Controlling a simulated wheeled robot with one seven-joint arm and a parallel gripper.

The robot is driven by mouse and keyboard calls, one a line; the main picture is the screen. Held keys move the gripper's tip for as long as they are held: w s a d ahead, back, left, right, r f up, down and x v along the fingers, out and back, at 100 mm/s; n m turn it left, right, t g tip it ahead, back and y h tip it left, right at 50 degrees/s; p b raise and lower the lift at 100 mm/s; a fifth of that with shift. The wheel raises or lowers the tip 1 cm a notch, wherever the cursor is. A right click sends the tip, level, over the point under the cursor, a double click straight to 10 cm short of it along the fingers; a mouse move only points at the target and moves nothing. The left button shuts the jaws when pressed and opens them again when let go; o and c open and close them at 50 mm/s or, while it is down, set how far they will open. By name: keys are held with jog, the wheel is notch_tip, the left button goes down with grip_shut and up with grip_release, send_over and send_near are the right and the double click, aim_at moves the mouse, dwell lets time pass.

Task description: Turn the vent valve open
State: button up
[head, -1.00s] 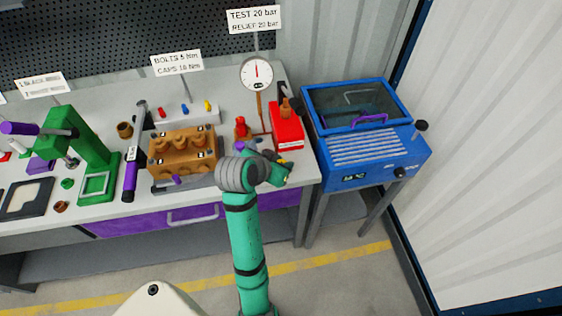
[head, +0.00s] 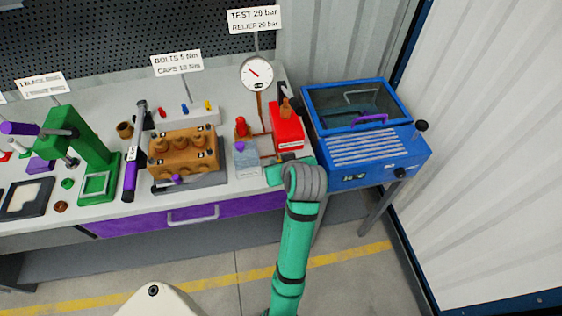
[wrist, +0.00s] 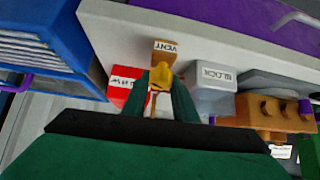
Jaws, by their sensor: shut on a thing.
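In the wrist view a small yellow vent valve handle (wrist: 161,74) stands beside an orange-brown tag reading VENT (wrist: 166,47). My gripper (wrist: 161,92) is shut on the yellow handle, with a dark green finger on each side. The fingers hide the lower part of the valve. In the head view my green and grey arm covers the valve and the gripper at the bench's front right edge. The round pressure gauge (head: 257,73) stands behind, its red needle tilted to the upper left.
The red pump box (head: 287,125) stands just behind my wrist, with the grey block (head: 247,162) to its left. The orange pump body (head: 183,152) is further left. A blue machine (head: 368,150) stands close on the right. Floor in front is clear.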

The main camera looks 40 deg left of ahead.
jog(key=n+g, duration=0.1)
jog(key=n+g+y, duration=0.1)
jog(key=n, duration=0.1)
jog(key=shift+w+d+n, duration=0.15)
jog(key=shift+n, duration=0.15)
jog(key=n+g, duration=0.3)
jog(key=n, duration=0.1)
jog(key=shift+g+y, duration=0.3)
jog(key=shift+y, duration=0.1)
jog(key=shift+n, duration=0.3)
jog(key=o, duration=1)
jog(key=shift+o, duration=0.2)
jog(key=v, duration=1)
jog(key=shift+d+r, duration=0.25)
jog(key=shift+r, duration=0.05)
